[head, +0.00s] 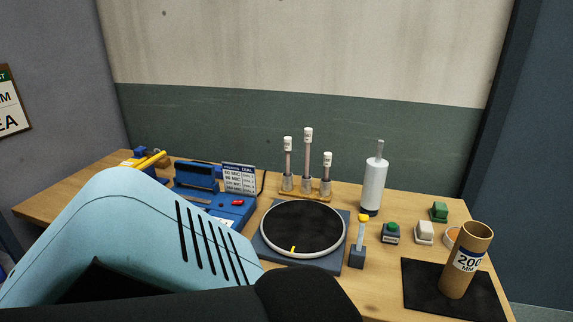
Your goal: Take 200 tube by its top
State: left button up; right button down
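The 200 tube (463,263) is a brown cardboard cylinder with a white and blue label reading 200 MM. It stands upright, leaning slightly in the picture, on a black mat (420,284) at the right front of the table. Its open top rim faces up and nothing touches it. A light blue and black part of my own arm fills the lower left. Neither of my grippers shows in the head view.
Left of the tube are a round black turntable (303,228), a yellow-topped lever (361,235), a green-button box (391,233) and a white switch (424,232). A white cylinder (374,187) and a rack of capped tubes (308,193) stand behind. A blue device (212,204) is at left.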

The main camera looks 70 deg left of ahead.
aim_at(288, 141)
jog(key=i, duration=0.5)
jog(key=u, duration=2.35)
